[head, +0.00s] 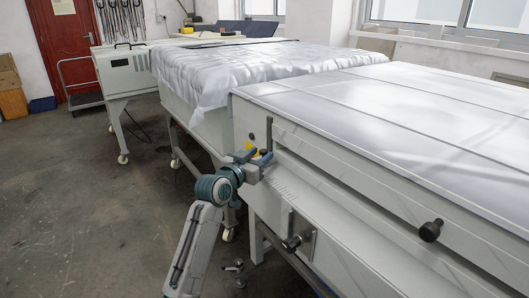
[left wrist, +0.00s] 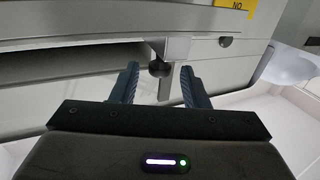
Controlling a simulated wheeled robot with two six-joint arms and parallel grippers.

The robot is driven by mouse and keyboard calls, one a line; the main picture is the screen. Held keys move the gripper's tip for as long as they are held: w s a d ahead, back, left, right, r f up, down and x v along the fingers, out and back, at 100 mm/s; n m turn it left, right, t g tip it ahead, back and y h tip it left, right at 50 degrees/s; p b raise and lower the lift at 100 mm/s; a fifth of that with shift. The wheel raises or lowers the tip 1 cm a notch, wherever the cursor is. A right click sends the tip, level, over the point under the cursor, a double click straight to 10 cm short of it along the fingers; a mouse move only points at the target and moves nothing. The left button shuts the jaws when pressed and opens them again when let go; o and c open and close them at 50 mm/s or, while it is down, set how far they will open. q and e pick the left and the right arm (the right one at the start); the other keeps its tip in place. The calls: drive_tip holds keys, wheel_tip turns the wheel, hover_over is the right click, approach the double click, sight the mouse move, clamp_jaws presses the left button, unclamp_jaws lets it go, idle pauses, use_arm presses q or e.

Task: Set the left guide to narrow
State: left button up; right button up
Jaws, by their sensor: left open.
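In the left wrist view, a dark round knob (left wrist: 160,68) sits under a small light grey block (left wrist: 176,47) on the machine's side. I take it to be the left guide's knob, but its setting cannot be read. My left gripper (left wrist: 160,82) is open, with one blue-grey finger on each side of the knob. I see no clear contact with it. In the head view my left gripper (head: 264,158) is against the near machine's side, by its left end, and hides the knob. My right gripper does not show.
The near plate processor (head: 365,110) fills the right side. A black knob (head: 431,230) and a lower knob on a bracket (head: 293,243) stick out of its side. A yellow label (left wrist: 236,6) is near the gripper. The floor (head: 90,200) at left is clear.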

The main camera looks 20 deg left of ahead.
use_arm(q)
drive_tip(key=shift+x, duration=1.45)
drive_tip(key=shift+c, duration=0.4)
clamp_jaws()
